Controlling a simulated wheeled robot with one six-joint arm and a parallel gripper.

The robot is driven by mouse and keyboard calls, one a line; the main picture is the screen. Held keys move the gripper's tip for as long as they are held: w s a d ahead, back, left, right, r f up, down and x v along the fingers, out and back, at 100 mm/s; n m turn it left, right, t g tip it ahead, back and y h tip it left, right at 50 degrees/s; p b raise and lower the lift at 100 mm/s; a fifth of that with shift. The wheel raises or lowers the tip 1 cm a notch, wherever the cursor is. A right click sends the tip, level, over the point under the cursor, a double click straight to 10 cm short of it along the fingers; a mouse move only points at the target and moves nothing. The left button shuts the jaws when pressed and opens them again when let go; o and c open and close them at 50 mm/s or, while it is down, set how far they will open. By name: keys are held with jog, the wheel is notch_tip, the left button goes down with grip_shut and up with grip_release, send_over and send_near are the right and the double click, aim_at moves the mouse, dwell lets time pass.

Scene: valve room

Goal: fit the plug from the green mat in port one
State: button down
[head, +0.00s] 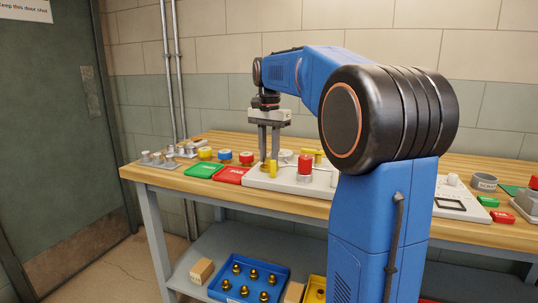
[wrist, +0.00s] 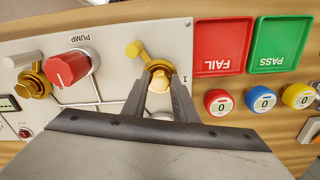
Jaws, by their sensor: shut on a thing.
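My gripper (wrist: 160,85) points down at the panel, its fingers shut on a brass plug (wrist: 158,77). The plug is at the brass ring of port one (wrist: 157,64), marked "1" on the light grey panel (wrist: 112,36). I cannot tell how deep it sits. In the head view my gripper (head: 268,160) is over the panel's left end (head: 253,180), and the fingers partly hide the port. A yellow lever (wrist: 135,49) stands beside the port. A dark green flat thing, perhaps the mat (head: 512,190), shows at the bench's far right.
A red PUMP knob (wrist: 68,68) and another brass fitting (wrist: 36,84) are on the panel. Red FAIL (wrist: 222,46) and green PASS (wrist: 281,44) trays lie beside it, near several coloured counters (wrist: 262,100). A blue bin (head: 280,267) with brass pieces is on the lower shelf.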

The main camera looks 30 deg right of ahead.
jog(key=c, duration=1.4)
grip_release()
jog(key=shift+o, duration=0.2)
jog(key=shift+r, duration=0.15)
jog(key=shift+r, duration=3.9)
jog(key=s+a+f+n+t, duration=0.1)
jog(key=s+a+f+n, duration=0.2)
jog(key=s+a+f, duration=0.35)
jog(key=s+a+f+n+t, duration=0.2)
jog(key=s+a+f+n, duration=0.2)
jog(key=s, duration=0.5)
jog(key=s+a+f+n+t, duration=0.1)
jog(key=s+a+f+n, duration=0.1)
jog(key=s+f, duration=0.5)
jog(key=s+a+f+n, duration=0.3)
jog(key=s+f, duration=0.4)
jog(key=f, duration=0.4)
jog(key=shift+s+n+t, duration=0.3)
jog(key=shift+n+t, duration=0.1)
jog(key=shift+n, duration=0.1)
